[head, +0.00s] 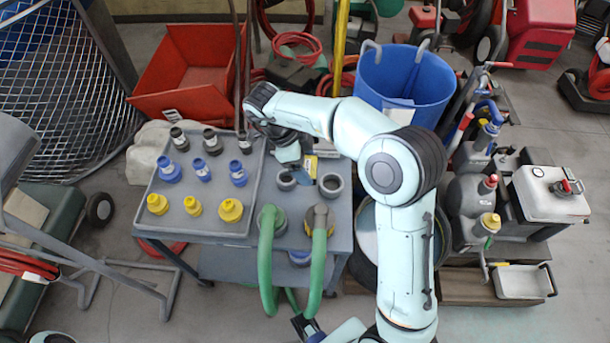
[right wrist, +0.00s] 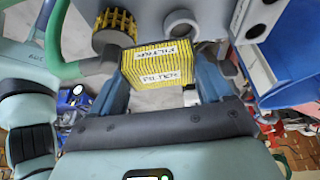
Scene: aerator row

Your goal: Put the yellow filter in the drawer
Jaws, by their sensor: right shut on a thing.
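The yellow filter (right wrist: 158,64) is a striped box with a white printed label, held between the blue-grey fingers of my right gripper (right wrist: 165,85) in the right wrist view. In the head view the right gripper (head: 297,155) is over the back of the grey cart, to the right of the tray. Only a small yellow edge of the filter (head: 311,165) shows there, beside the gripper. I cannot make out an open drawer with certainty. My left gripper is not visible.
The grey tray (head: 158,219) on the cart holds several blue, yellow and dark fittings. Two grey rings (head: 332,186) stand on the cart top, close to the gripper. Green hoses (head: 266,255) hang over its front. A blue bin (head: 425,85) stands behind my right arm.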

